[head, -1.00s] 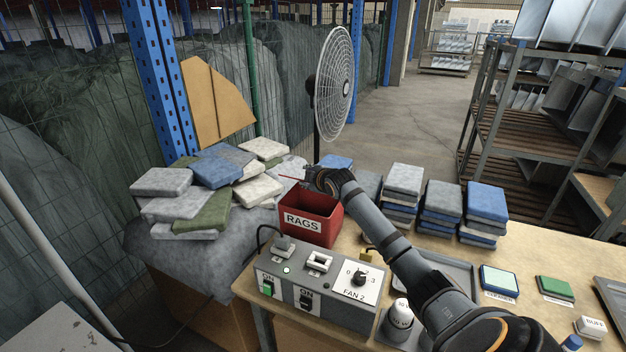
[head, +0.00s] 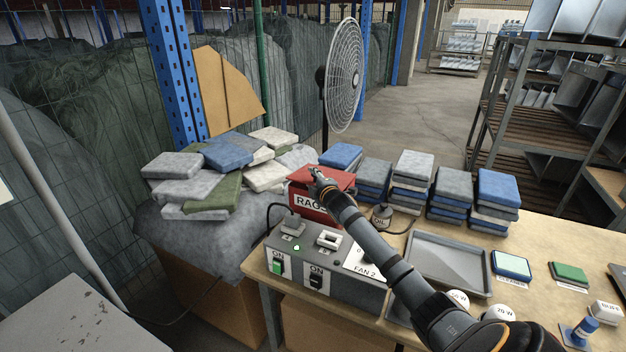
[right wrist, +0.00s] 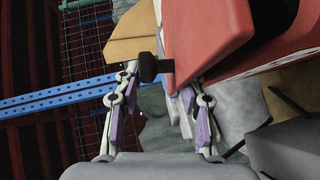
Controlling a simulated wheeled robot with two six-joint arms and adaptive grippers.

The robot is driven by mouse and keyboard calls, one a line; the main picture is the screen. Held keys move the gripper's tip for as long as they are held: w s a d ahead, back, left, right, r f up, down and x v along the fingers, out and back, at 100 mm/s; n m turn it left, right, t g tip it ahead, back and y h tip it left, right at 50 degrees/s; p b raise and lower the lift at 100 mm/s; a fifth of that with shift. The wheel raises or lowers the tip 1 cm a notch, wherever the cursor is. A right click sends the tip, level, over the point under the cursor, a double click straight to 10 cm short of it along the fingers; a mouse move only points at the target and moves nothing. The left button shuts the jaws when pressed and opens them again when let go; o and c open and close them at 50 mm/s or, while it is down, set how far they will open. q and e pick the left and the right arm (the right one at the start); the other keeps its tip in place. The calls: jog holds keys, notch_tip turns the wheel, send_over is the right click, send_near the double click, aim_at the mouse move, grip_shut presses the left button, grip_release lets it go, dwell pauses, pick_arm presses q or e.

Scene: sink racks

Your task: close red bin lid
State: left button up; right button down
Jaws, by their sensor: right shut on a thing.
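The red bin marked RAGS (head: 318,208) stands on the bench behind the grey switch box. My right gripper (head: 314,178) is at the lid's left side and hides part of the lid and label. In the right wrist view, the fingers are shut on a black tab (right wrist: 148,68) at the edge of the red lid (right wrist: 205,35), with the bin wall (right wrist: 290,50) beside it. My left gripper is not in view.
The switch box (head: 325,275) with its FAN 2 label stands in front of the bin. Folded rags (head: 215,175) are heaped to the left. Several cloth stacks (head: 412,175) and a grey tray (head: 448,262) are to the right. A fan (head: 344,75) stands behind.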

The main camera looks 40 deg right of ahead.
jog(key=shift+s+f, duration=0.1)
jog(key=shift+f, duration=0.3)
jog(key=c, duration=1.2)
grip_release()
jog(key=shift+o, duration=1.2)
jog(key=shift+r, duration=0.15)
